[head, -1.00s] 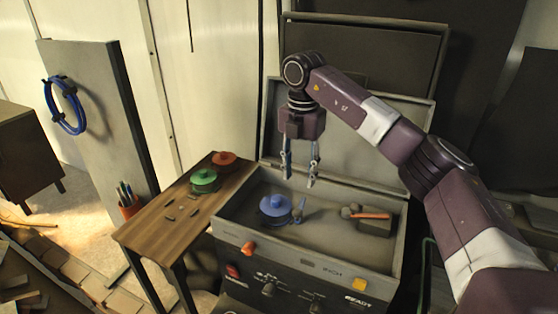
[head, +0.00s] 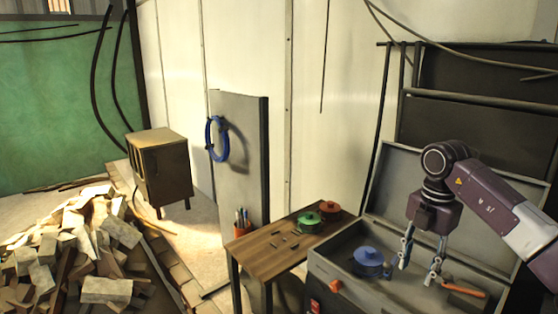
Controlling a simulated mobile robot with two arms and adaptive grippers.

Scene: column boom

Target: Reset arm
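My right arm comes in from the right edge in the head view. Its gripper (head: 418,264) points down over the open grey machine case (head: 335,262). The two fingers are spread apart with nothing between them. A blue round spool (head: 369,257) sits in the case to the left of the fingers. A tool with an orange handle (head: 463,289) lies in the case to their right. My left gripper is not in view.
A wooden side table (head: 262,252) holds a green spool (head: 310,222), a red-orange spool (head: 329,208) and small dark pieces. A grey panel (head: 238,165) carries a blue cable coil (head: 216,138). A cabinet (head: 160,168) and rubble pile (head: 80,240) stand left.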

